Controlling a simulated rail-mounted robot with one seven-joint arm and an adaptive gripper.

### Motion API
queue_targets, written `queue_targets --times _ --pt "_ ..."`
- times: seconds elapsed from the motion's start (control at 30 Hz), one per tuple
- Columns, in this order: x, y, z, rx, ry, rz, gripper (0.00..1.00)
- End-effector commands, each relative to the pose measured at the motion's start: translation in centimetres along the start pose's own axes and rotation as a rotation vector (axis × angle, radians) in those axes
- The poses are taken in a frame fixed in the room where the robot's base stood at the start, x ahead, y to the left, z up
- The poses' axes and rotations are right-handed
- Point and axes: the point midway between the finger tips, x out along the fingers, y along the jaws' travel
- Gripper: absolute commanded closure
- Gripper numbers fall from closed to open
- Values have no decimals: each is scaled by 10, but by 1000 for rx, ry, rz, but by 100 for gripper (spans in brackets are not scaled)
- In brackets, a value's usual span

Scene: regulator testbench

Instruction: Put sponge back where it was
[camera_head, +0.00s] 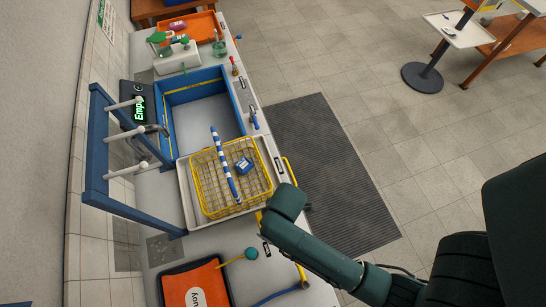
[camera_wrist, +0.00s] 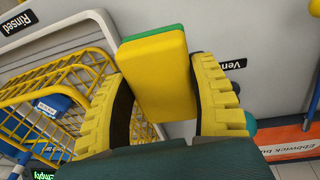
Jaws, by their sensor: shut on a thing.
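A yellow sponge with a green layer (camera_wrist: 155,75) is held between the two yellow ribbed fingers of my gripper (camera_wrist: 165,90) in the wrist view. My gripper is shut on it, one finger on each side, and the sponge stands out toward the grey bench. I cannot tell whether the sponge touches the bench. In the head view, my dark green arm reaches to the bench's front edge beside the yellow wire basket (camera_head: 208,192), and the sponge cannot be made out there. The basket also shows at the left of the wrist view (camera_wrist: 62,82).
The basket holds a blue box (camera_head: 244,166) and a blue-white striped rod (camera_head: 224,165). A blue-rimmed sink (camera_head: 205,118) lies behind it. An orange-topped mat (camera_head: 195,287) is nearer. A blue rack (camera_head: 97,150) stands left.

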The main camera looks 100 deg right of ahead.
Motion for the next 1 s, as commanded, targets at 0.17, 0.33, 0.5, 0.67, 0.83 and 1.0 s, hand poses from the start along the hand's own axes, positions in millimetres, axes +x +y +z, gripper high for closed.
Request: queue_targets --times 0.17,0.33,0.5,0.67,0.83,1.0 --pt "28 -3 2 0 -1 -1 73" --pt "45 -4 4 1 1 2 73" --pt "45 -4 4 1 1 2 73" --pt "47 -4 4 1 1 2 32" --pt "47 -4 4 1 1 2 28" --pt "42 -3 3 1 1 4 28"
